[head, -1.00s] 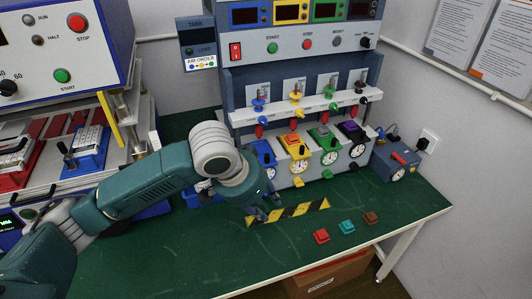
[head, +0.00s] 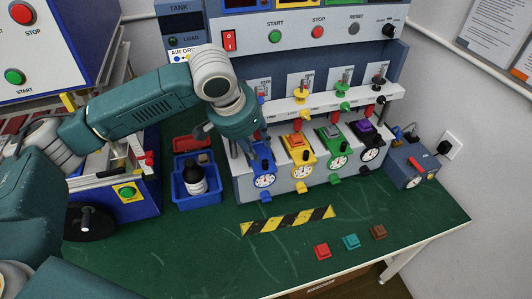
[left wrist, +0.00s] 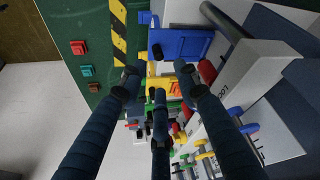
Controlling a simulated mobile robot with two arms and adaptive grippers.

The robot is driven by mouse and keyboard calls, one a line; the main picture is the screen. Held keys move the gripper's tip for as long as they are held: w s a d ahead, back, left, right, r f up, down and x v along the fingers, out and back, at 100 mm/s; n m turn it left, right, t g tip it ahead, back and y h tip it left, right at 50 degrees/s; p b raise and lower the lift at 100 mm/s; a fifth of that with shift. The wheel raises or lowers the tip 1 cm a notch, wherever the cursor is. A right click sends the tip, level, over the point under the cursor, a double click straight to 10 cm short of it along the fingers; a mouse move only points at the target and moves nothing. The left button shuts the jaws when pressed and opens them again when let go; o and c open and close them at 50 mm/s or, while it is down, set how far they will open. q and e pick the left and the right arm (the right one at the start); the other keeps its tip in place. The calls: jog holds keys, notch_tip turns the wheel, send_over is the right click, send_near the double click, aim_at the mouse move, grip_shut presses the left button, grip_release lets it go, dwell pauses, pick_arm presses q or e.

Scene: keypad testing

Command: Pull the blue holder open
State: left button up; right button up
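The blue holder (head: 262,158) is the leftmost of the row of coloured holders on the bench machine, with a round white dial on its front. It also shows as a blue block near the top of the left wrist view (left wrist: 187,42). My left gripper (head: 238,136) is at the upper left of the blue holder in the head view and partly covers it. In the left wrist view its fingers (left wrist: 157,80) are spread, with nothing between them. Whether a finger touches the holder I cannot tell. My right gripper is not in view.
Yellow (head: 298,152), green (head: 333,158) and black (head: 371,150) holders stand to the right. A blue bin (head: 182,204) with a dark bottle is at the left. Red, teal and brown buttons (head: 351,241) lie at the front. The green bench around the striped tape (head: 288,221) is clear.

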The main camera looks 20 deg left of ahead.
aim_at(265, 161)
pick_arm(q)
jog(key=x, duration=0.3)
jog(key=p+x, duration=0.1)
jog(key=shift+s+d+f, duration=0.1)
jog(key=shift+s+f, duration=0.05)
jog(key=shift+f, duration=0.25)
jog(key=x, duration=0.2)
jog(key=shift+w+f, duration=0.3)
jog(key=shift+w, duration=0.05)
jog(key=shift+w+d+f, duration=0.1)
jog(key=shift+w+f, duration=0.05)
jog(key=shift+f, duration=0.35)
jog(key=c, duration=0.7)
grip_shut()
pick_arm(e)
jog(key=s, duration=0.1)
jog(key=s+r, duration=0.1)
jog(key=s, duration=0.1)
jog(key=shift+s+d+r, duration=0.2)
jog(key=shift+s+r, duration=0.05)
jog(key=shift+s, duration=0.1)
